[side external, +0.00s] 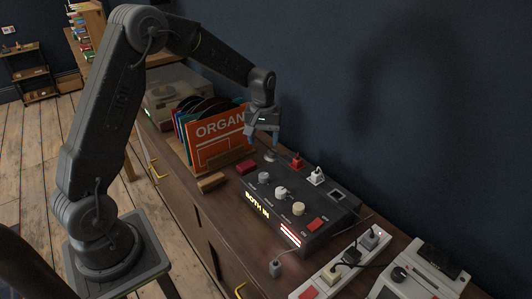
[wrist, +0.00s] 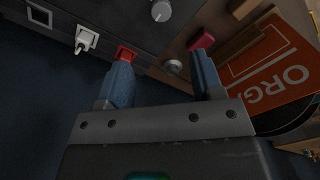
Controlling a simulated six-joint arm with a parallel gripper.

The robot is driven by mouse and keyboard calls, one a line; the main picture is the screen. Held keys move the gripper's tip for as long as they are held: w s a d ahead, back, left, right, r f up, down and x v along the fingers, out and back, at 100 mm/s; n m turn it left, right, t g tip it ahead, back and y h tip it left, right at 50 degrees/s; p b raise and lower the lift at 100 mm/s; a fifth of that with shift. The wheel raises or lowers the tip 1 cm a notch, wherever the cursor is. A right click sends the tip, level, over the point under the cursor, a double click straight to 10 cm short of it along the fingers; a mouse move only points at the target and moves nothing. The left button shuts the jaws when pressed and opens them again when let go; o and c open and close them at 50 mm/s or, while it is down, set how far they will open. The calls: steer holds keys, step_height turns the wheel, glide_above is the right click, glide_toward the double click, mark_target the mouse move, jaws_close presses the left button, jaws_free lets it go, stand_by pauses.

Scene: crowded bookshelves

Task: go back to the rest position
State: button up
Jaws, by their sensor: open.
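My gripper (side external: 262,135) points down above the back left end of a dark control box (side external: 318,232), close to the orange record sleeve. In the wrist view, my gripper (wrist: 162,80) shows two blue fingers spread apart with nothing between them. Past the fingertips lie a red plug (wrist: 125,54), a small silver knob (wrist: 173,66) and a red block (wrist: 202,42). The box carries several knobs, a white plug (side external: 316,175) and a lit display reading "BOTH IN" (side external: 257,205). I cannot tell whether a finger touches anything.
A rack of records with an orange "ORGAN" sleeve (side external: 219,136) stands left of the box. A turntable (side external: 178,88) is behind it. A white power strip (side external: 341,265) with plugs and a pale device (side external: 422,275) are at the right. A dark wall (side external: 430,110) rises behind.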

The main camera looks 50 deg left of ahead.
steer(key=s+d+r+m+t, duration=0.1)
steer(key=s+d+r, duration=0.1)
steer(key=r, duration=0.2)
steer(key=s+d+r+m, duration=0.1)
steer(key=s+d+r, duration=0.2)
steer(key=r, duration=0.2)
steer(key=s+d+r+m+t, duration=0.1)
steer(key=s+d+r+m, duration=0.1)
steer(key=s, duration=0.5)
steer(key=s+d+r+m+t, duration=0.2)
steer(key=s+d, duration=0.1)
steer(key=s, duration=0.3)
steer(key=s+d+r+m+t, duration=0.1)
steer(key=s+d+r+m, duration=0.1)
steer(key=s, duration=0.5)
steer(key=shift+s+d+r+m, duration=0.4)
steer(key=shift+d+m, duration=0.1)
steer(key=shift+d, duration=0.25)
